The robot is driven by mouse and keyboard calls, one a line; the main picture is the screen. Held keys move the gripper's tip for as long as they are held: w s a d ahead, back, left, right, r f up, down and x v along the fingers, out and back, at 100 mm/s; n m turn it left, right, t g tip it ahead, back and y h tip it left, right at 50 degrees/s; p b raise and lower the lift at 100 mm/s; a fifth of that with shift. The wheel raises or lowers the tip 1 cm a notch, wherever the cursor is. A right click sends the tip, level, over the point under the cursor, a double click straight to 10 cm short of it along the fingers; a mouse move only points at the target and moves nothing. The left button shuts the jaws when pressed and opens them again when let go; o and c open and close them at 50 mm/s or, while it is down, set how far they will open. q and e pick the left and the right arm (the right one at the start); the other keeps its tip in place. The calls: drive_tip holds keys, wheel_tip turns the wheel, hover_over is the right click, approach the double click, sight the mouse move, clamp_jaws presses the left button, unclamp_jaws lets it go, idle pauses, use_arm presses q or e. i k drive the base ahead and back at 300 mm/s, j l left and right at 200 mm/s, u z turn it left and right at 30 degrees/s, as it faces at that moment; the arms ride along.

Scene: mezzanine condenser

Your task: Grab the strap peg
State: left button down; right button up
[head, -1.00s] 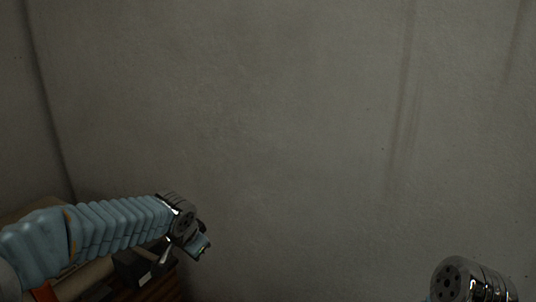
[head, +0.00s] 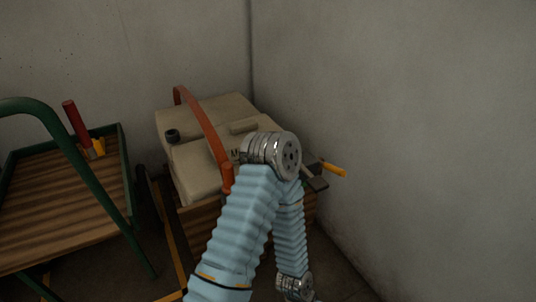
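A curved orange-red strap (head: 205,122) arches over a pale beige padded bundle (head: 190,165) in the head view. Its near end hangs at the bundle's front, just left of my arm. My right gripper is not in view.
The bundle rests on a wooden crate (head: 198,222) in the wall corner. A yellow handle (head: 333,169) juts out to the right, beside my arm. At left stands a green-framed cart (head: 127,165) with a slatted wooden tray and a red-handled tool (head: 76,125). Bare wall fills the right.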

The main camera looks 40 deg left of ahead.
sight(227, 166)
drive_tip(key=u, duration=1.7)
